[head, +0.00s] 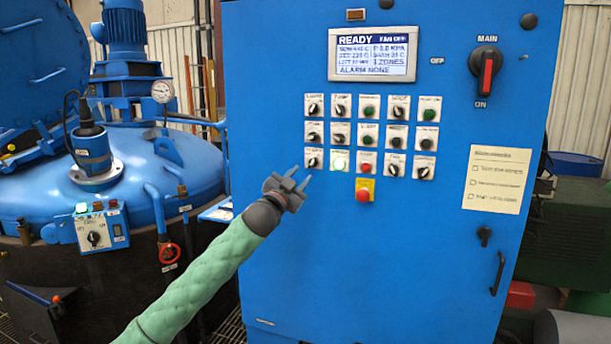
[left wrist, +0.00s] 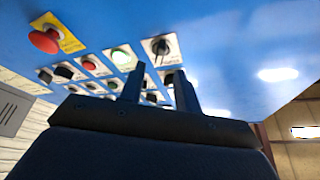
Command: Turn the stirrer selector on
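The blue control cabinet (head: 270,250) carries rows of black selectors and coloured buttons with small white labels too blurred to read, so I cannot tell which one is the stirrer selector. The bottom-left selector (head: 313,162) has a black knob and also shows in the left wrist view (left wrist: 161,47), just beyond my fingertips. My left gripper (head: 300,177) is just below and left of that selector in the head view. In the left wrist view its two fingers (left wrist: 160,84) are apart with nothing held between them. My right gripper is not in view.
A lit green button (head: 338,164) is beside that selector, with a red emergency button (head: 362,195) below right. The display (head: 373,54) reads READY, alarm none. The main switch (head: 487,70) is at upper right. The furnace (head: 200,175) has its own small switch box (head: 100,230).

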